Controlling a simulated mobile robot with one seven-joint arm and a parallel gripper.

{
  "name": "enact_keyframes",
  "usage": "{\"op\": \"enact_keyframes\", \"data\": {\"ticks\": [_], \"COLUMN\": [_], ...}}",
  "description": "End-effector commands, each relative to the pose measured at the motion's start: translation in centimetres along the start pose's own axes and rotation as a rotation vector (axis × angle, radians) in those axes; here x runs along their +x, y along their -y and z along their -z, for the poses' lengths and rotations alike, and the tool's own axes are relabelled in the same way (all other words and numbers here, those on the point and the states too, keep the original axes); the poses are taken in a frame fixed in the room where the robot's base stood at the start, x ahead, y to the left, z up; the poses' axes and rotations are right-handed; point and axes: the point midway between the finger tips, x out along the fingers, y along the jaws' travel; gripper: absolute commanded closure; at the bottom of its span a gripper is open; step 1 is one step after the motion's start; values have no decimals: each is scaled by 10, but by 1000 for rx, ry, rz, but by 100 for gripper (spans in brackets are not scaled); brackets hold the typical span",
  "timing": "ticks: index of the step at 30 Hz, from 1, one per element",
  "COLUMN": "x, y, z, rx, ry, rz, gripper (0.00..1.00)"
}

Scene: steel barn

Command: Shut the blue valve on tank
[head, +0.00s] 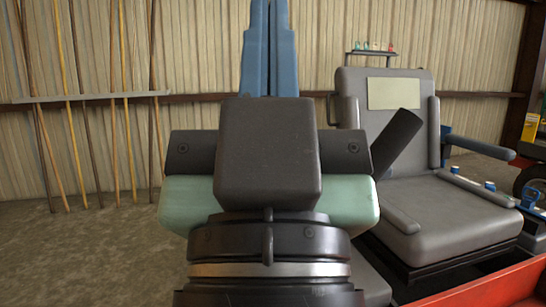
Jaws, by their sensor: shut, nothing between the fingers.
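My gripper (268,12) stands upright in the middle of the head view, with its two blue fingers pressed together, holding nothing. Its dark wrist block and pale green body hide much of what lies behind. I cannot make out a tank or a valve on one for certain. Several small blue parts show at the right, among them a blue fitting (530,195) beside the grey seat, but what they belong to is unclear. They are well to the right of my gripper and apart from it.
A large grey seat (440,215) with a tall back fills the right, above a red edge (490,285). A small rack (372,52) with coloured items shows above the backrest. Several poles (80,110) lean on the corrugated wall at left. The floor (80,250) at left is clear.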

Motion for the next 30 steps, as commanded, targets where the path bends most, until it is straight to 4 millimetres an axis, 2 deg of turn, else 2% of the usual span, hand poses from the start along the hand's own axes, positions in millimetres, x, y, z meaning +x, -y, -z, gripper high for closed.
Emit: {"op": "enact_keyframes", "data": {"ticks": [1, 30], "x": [26, 258], "y": [0, 0], "z": [25, 244], "rx": [0, 2], "ry": [0, 0], "rz": [0, 1], "gripper": [100, 100]}}
